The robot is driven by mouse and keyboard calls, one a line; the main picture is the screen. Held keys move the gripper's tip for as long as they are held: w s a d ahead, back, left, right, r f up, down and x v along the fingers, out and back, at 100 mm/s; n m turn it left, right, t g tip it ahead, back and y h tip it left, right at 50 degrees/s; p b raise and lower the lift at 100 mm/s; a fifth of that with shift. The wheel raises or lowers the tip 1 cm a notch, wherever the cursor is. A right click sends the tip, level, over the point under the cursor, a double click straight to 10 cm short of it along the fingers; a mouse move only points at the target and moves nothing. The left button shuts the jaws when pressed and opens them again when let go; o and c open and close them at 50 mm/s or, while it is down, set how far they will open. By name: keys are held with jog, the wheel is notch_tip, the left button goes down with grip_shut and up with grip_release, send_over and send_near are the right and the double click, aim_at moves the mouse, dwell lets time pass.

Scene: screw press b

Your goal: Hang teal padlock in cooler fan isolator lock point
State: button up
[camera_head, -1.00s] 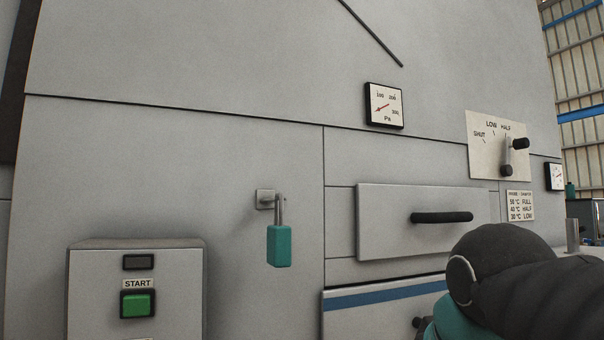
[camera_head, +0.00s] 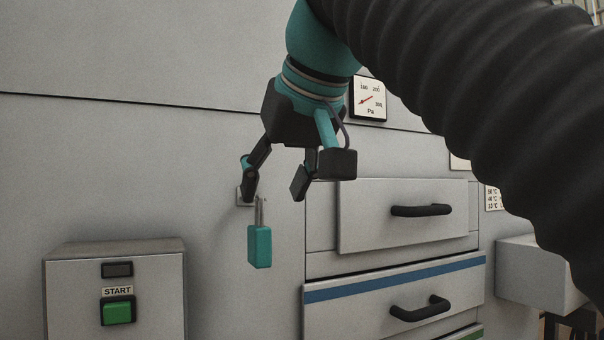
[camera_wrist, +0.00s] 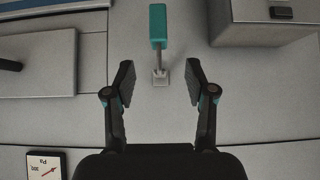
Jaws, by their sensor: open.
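My gripper (camera_head: 273,188) is open and empty, just above the padlock and in front of the wall. In the wrist view my gripper's fingers (camera_wrist: 159,80) stand apart to either side of the plate, with the padlock body beyond the tips. I cannot make out a labelled cooler fan isolator lock point.
A box with a green START button (camera_head: 118,312) juts out at the lower left. Drawers with dark handles (camera_head: 421,210) are to the right, and a Pa gauge (camera_head: 369,100) is behind my arm. A grey box (camera_head: 535,270) stands at the right. My arm covers the upper right.

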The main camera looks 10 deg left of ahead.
aim_at(256, 242)
jog(key=b+x, duration=0.1)
jog(key=x, duration=1.1)
jog(key=shift+w+f, duration=0.2)
jog(key=shift+f, duration=0.05)
jog(key=shift+r, duration=0.1)
grip_shut()
